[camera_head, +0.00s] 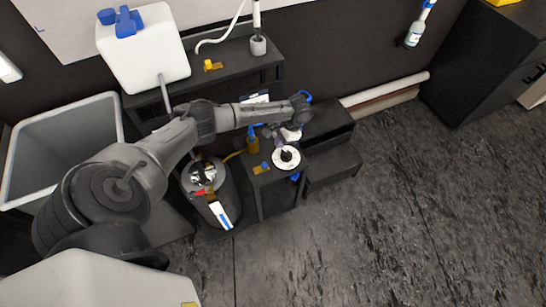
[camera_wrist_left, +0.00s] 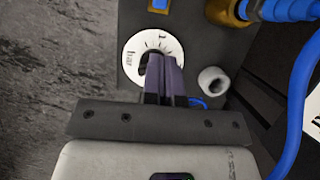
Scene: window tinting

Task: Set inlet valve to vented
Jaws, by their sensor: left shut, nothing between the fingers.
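I cannot tell for certain which part is the inlet valve. A small brass fitting with a blue piece (camera_head: 261,168) sits on top of the small dark stand, beside a round white dial (camera_head: 286,165). In the left wrist view the dial (camera_wrist_left: 134,45) carries the letters "bar" and a dark central knob. My left gripper (camera_head: 279,143) is just above the dial. In the left wrist view its fingers (camera_wrist_left: 163,62) are shut and empty, covering part of the dial and knob. My right gripper is not in view.
A brass fitting with a blue hose (camera_wrist_left: 230,10) and a grey-white tube end (camera_wrist_left: 212,80) are close to my left fingers. A dark canister with a red-and-chrome top (camera_head: 203,176) stands left of the stand. A white jug (camera_head: 145,55) is on the shelf. Open floor lies right.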

